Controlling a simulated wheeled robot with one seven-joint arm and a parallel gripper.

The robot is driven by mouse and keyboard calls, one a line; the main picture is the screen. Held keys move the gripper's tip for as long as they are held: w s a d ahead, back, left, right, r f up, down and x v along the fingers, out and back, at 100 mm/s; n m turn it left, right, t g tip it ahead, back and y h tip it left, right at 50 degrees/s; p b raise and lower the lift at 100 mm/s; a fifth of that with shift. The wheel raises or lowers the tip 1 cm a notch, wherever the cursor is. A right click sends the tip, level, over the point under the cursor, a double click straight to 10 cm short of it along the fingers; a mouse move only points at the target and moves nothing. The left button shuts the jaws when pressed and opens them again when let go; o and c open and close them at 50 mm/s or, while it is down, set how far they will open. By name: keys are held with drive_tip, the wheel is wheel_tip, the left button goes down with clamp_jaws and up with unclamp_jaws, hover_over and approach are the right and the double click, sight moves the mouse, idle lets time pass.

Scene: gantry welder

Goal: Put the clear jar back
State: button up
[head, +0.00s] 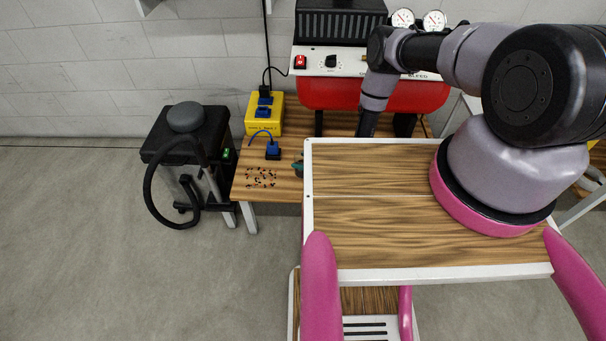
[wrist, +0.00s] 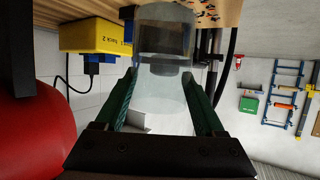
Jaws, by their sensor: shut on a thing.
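The clear jar (wrist: 162,38) is in the wrist view, between the two green fingers of my gripper (wrist: 163,82). My gripper is shut on it. The jar is see-through, and a dark band shows in or through it. The wrist view looks upside down, with the wooden bench at the top. In the head view a small green part of my gripper (head: 298,168) shows at the bench's front edge. The rest of it is hidden behind my own top board, and I cannot make out the jar there.
A black vacuum (head: 186,135) with a hose stands left of the bench. Floor at the left is clear.

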wheel_tip(320, 180, down, 7)
drive_tip(key=shift+f, duration=0.1)
drive_tip(key=o, duration=1.5)
drive_tip(key=shift+o, duration=0.2)
drive_tip(key=v, duration=1.2)
